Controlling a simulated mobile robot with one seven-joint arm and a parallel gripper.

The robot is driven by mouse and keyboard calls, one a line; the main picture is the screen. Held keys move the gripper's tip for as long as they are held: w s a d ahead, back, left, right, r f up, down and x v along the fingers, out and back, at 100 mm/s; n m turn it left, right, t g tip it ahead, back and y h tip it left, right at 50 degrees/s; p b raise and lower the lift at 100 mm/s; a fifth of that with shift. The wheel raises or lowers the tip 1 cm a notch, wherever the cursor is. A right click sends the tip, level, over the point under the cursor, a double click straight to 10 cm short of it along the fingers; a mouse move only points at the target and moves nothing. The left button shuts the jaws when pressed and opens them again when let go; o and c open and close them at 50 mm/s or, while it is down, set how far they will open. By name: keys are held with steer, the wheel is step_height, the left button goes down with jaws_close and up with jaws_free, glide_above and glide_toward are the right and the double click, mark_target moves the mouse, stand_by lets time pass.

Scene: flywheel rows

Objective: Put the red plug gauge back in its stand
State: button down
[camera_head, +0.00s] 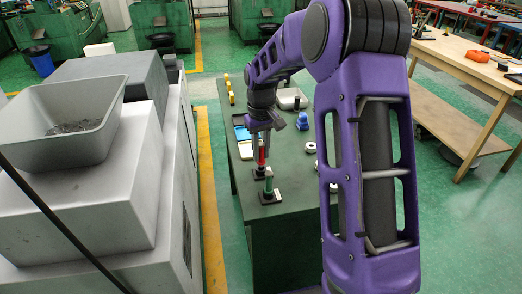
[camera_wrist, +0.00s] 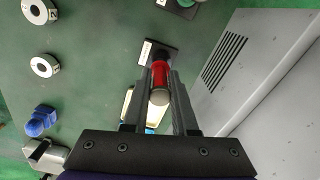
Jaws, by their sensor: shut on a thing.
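The red plug gauge (camera_head: 261,154) is upright between the fingers of my gripper (camera_head: 262,139), which is shut on it. In the wrist view the red gauge (camera_wrist: 160,76) sits between both fingertips (camera_wrist: 162,70), its pale round end towards the camera. Its stand, a black base (camera_wrist: 168,54) with a white label, lies directly beyond the gauge's far end. In the head view the stand (camera_head: 258,174) is just under the gauge. The gauge hides the stand's middle, so I cannot tell whether its lower end is inside or just above.
A green plug gauge (camera_head: 268,181) stands on a similar black base (camera_head: 271,198) nearer the table's front edge. Pale rings (camera_wrist: 44,66), a blue object (camera_head: 302,120) and trays (camera_head: 245,149) lie around on the green table. A grey machine (camera_head: 180,150) stands to the left.

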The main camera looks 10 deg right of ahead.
steer(key=shift+f+b, duration=0.5)
steer(key=shift+f, duration=0.5)
steer(key=c, duration=0.6)
jaws_free()
steer(key=shift+r, duration=0.1)
step_height(320, 180, up, 17)
steer(key=shift+r+p, duration=0.15)
steer(key=shift+p, duration=0.85)
